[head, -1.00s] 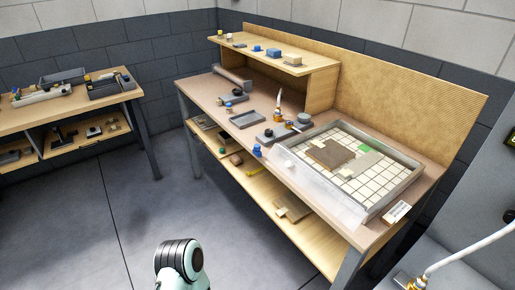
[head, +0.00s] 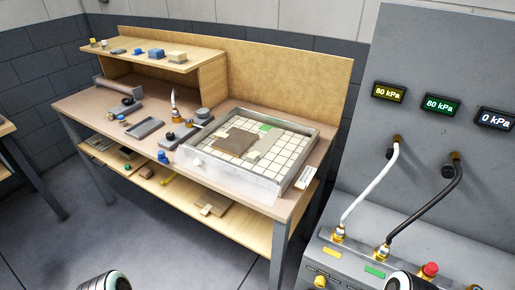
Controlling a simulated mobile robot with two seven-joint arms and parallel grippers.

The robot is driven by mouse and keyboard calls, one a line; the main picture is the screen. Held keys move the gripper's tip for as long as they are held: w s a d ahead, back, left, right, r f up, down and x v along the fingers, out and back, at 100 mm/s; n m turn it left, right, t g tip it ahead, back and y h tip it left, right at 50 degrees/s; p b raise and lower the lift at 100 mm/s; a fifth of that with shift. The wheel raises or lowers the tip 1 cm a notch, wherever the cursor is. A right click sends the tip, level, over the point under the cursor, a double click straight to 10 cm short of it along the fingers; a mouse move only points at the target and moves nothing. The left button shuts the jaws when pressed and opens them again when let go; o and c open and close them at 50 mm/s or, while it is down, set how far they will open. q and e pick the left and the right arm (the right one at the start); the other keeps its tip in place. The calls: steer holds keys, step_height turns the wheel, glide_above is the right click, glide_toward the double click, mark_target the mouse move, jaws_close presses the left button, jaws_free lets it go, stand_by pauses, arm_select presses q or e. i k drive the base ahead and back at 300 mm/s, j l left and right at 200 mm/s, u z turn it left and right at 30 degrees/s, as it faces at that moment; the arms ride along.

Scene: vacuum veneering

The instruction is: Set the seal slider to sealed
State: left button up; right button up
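A shallow grey-walled tray (head: 285,185) with a white tiled bed stands at the right end of the workbench. A brown panel (head: 235,140), a paler panel (head: 262,147) and a small green piece (head: 265,128) lie on its bed. A small pale knob-like part (head: 198,163) shows at its near left wall. I cannot tell whether this is the seal slider, and no sealed marking is readable. A white label (head: 306,177) stands at the tray's right. Neither gripper is in view; only rounded parts of my arms show at the bottom edge.
A grey panel at right carries displays reading 80 kPa (head: 389,93), 80 kPa (head: 441,105) and 0 kPa (head: 496,119). A white hose (head: 372,188) and a black hose (head: 427,212) run down to brass fittings. A red button (head: 430,269) is at lower right. The floor is clear.

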mark_target(162, 157)
steer(key=z, duration=0.45)
steer(key=j+z, duration=0.75)
steer(key=j, duration=0.3)
steer(key=j+z, duration=0.1)
steer(key=j, duration=0.25)
steer(key=k+j, duration=0.15)
steer(key=j, duration=0.2)
steer(key=j+z, duration=0.15)
steer(key=j, duration=0.2)
steer(key=k, duration=0.05)
